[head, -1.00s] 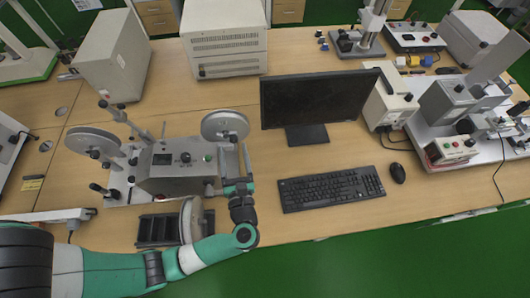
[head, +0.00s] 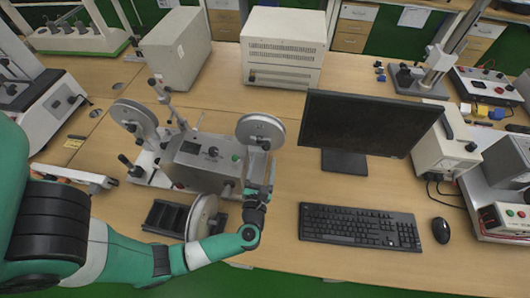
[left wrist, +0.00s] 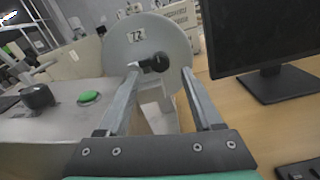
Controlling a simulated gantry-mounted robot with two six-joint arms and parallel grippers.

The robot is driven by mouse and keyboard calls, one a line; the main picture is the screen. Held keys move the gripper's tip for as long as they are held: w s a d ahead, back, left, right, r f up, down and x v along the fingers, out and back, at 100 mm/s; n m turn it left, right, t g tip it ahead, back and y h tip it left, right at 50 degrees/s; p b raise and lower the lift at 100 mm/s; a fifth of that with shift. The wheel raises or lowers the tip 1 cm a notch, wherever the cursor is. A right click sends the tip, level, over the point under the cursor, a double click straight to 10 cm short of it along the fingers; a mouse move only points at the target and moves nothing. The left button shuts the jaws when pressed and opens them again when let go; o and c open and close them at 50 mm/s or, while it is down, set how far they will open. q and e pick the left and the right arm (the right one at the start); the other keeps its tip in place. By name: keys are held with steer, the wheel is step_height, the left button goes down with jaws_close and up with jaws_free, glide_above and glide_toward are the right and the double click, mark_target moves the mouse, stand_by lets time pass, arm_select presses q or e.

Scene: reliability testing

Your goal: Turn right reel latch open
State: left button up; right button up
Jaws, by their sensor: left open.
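The right reel (head: 257,127) is a grey disc standing upright at the right end of the grey reel machine (head: 190,165). In the left wrist view the reel (left wrist: 120,48) faces me, marked with a label. Its latch is a black knob (left wrist: 158,62) at the hub, with a stem lying to one side. My left gripper (head: 265,160) is just in front of the reel. In the left wrist view the gripper (left wrist: 160,70) is open, its fingertips on either side of the latch. I cannot tell whether they touch it. My right gripper is not in view.
A left reel (head: 134,117) stands at the machine's other end. A loose reel (head: 203,216) and black tray (head: 167,217) sit in front. A monitor (head: 355,124), keyboard (head: 360,226) and mouse (head: 440,230) are to the right. A green button (left wrist: 89,97) is on the machine.

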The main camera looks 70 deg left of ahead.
mark_target(266, 149)
arm_select(q)
steer(key=x, duration=0.4)
steer(key=shift+w+a, duration=0.1)
jaws_close()
